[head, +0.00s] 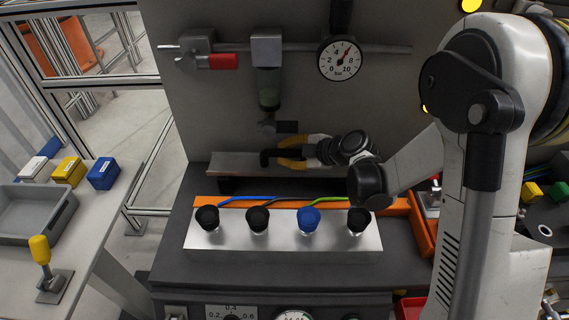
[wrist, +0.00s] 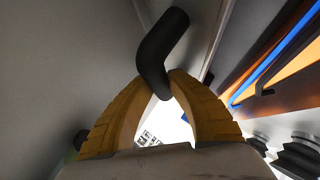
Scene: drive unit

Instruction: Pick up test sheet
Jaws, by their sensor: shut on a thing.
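The test sheet appears to be the flat grey metal plate (head: 230,164) at the back of the bench, in front of the upright grey panel. A black bent handle (head: 266,156) stands at it, and it also shows in the wrist view (wrist: 163,45). My gripper (head: 278,152) reaches in from the right with its yellow fingers closed around this handle. In the wrist view the fingertips (wrist: 162,85) meet at the handle's lower end. Where the handle joins the plate is hidden. I cannot tell whether the plate is lifted.
A filter unit (head: 267,75) and a pressure gauge (head: 340,58) hang close above my gripper. A side table with a grey tray (head: 35,212) is at the left.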

